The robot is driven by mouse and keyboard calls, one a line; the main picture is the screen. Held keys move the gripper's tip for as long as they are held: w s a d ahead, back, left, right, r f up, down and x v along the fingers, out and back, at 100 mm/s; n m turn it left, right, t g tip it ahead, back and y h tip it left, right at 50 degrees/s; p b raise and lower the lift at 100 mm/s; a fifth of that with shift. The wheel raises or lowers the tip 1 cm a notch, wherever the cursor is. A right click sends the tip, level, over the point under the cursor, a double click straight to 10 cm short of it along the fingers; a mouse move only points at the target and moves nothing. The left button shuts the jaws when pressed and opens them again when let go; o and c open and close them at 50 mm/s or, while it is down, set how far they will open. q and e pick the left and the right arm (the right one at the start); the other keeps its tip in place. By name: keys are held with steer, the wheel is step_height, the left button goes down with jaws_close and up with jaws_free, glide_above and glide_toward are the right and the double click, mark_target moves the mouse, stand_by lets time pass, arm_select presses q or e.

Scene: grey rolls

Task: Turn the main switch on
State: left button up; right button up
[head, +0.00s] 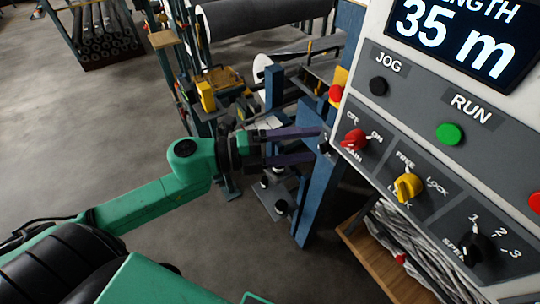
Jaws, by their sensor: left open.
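The main switch (354,140) is a red rotary knob on the grey control panel (395,150), with the labels OFF, ON and MAIN around it. I cannot tell for sure which label the knob points at. My left gripper (315,145) reaches in from the left, its two dark purple fingers apart with nothing between them. Its fingertips are near the panel's left edge, to the left of the red knob. A gap shows between the fingertips and the knob. My right gripper is not in view.
The panel also has a black JOG button (378,86), a green RUN button (449,133), a yellow FREE/LOCK knob (407,186) and a black speed knob (475,248). A blue post (318,200) stands close below my left fingers. Open floor lies to the left.

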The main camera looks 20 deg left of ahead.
arm_select(q)
steer(key=b+v, duration=0.1)
steer(key=v, duration=0.5)
steer(key=shift+a, duration=0.15)
